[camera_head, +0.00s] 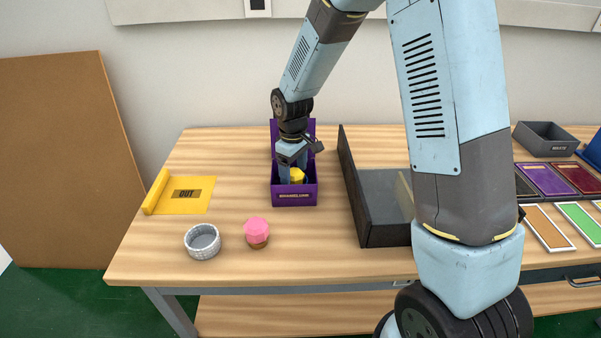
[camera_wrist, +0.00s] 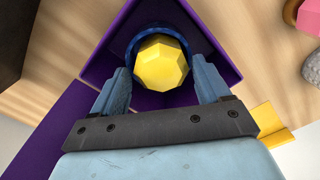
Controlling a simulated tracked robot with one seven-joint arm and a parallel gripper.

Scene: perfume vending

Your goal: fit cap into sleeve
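A yellow faceted cap (camera_head: 298,175) is inside the purple box (camera_head: 295,199), near its front part. In the wrist view the yellow cap (camera_wrist: 160,62) shows from above, with a dark blue round rim (camera_wrist: 160,29) around its far side. Which part is the sleeve is not clear. My gripper (camera_head: 292,172) reaches down into the box. In the wrist view the fingers of my gripper (camera_wrist: 158,72) stand on either side of the cap, close to the blue rim. Whether they press on it is not clear. The lower part is hidden in the box.
A pink-topped piece (camera_head: 257,232) and a grey woven ring (camera_head: 202,241) stand at the front left. A yellow OUT mat (camera_head: 187,195) lies at the left. A dark open tray (camera_head: 377,207) is right of the box. The table between mat and box is free.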

